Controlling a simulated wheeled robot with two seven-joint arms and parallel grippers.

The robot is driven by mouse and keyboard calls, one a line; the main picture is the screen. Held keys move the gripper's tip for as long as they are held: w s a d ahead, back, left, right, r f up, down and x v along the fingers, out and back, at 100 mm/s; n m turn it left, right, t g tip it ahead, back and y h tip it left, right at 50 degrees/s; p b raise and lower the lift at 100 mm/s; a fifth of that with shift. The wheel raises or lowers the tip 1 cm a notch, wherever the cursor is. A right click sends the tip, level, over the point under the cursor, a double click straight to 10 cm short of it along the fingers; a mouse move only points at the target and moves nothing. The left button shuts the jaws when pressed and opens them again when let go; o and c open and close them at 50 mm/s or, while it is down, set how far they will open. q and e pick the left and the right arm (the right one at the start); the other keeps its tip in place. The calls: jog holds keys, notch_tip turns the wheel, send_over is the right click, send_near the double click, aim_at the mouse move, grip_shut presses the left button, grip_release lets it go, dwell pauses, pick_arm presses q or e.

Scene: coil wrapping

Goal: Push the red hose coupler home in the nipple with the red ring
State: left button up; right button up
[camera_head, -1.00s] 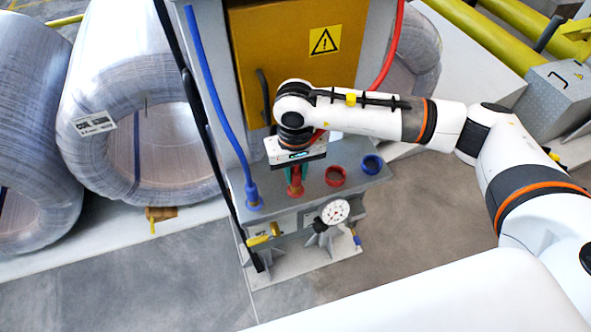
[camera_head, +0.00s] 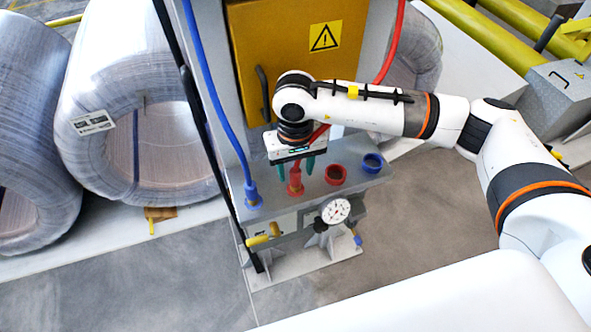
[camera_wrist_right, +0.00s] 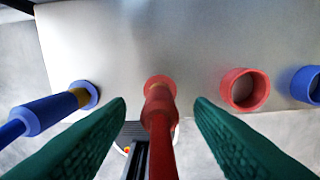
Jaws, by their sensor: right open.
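The red hose coupler (camera_head: 295,184) stands upright on the grey panel, at the end of the red hose. In the right wrist view the coupler (camera_wrist_right: 158,104) sits against the red ring (camera_wrist_right: 159,84) of its nipple, with no clear gap visible. My right gripper (camera_head: 297,170) is open above the coupler. Its green fingers (camera_wrist_right: 160,108) stand apart on either side of the coupler and hose, touching neither. My left gripper is not in view.
An empty red ring socket (camera_head: 336,174) and a blue ring socket (camera_head: 372,163) lie to the right. A blue hose coupler (camera_head: 251,194) stands to the left, with brass showing in the wrist view (camera_wrist_right: 78,97). A gauge (camera_head: 335,211) sits on the front.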

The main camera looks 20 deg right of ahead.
aim_at(295, 171)
notch_tip(295, 171, up, 11)
jog(key=b, duration=0.1)
jog(key=shift+f, duration=0.15)
jog(key=shift+f, duration=0.1)
dwell(0.4)
